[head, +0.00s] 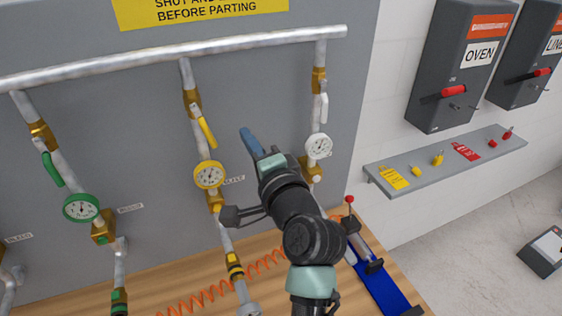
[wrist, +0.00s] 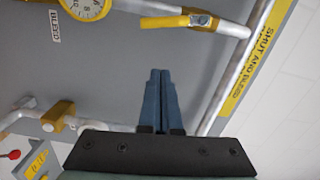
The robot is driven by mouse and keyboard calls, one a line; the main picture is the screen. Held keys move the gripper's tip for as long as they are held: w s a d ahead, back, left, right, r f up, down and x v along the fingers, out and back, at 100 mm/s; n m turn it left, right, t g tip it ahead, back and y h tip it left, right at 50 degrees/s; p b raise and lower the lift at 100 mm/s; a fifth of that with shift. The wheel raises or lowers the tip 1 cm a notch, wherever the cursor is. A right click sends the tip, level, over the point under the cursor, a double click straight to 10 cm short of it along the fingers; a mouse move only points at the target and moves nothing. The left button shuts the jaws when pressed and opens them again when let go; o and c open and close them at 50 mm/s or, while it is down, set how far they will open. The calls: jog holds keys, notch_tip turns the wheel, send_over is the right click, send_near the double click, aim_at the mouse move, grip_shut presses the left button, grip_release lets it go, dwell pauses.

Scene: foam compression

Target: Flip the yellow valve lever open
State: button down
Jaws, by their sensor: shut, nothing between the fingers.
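The yellow valve lever (head: 208,133) hangs from a brass valve on the middle pipe, above a yellow gauge (head: 209,175). It points down, roughly along the pipe and slightly askew. In the wrist view the lever (wrist: 163,22) lies near the top edge, with its valve body beside it. My gripper (head: 247,139) has blue fingers pressed together, with nothing held. It is to the right of the lever, apart from it, in front of the grey panel. In the wrist view the closed fingertips (wrist: 160,72) point toward the lever, with a gap between.
A green lever (head: 52,170) and green gauge are on the left pipe. A white lever (head: 324,107) and white gauge (head: 318,147) are on the right pipe, close to my arm. A wooden bench (head: 190,275) with an orange coiled hose lies below. A shelf (head: 450,160) is at right.

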jog(key=b+v, duration=0.2)
jog(key=v, duration=0.6)
jog(key=shift+s+a+b, duration=0.25)
jog(key=shift+a+b, duration=0.05)
jog(key=shift+d, duration=0.15)
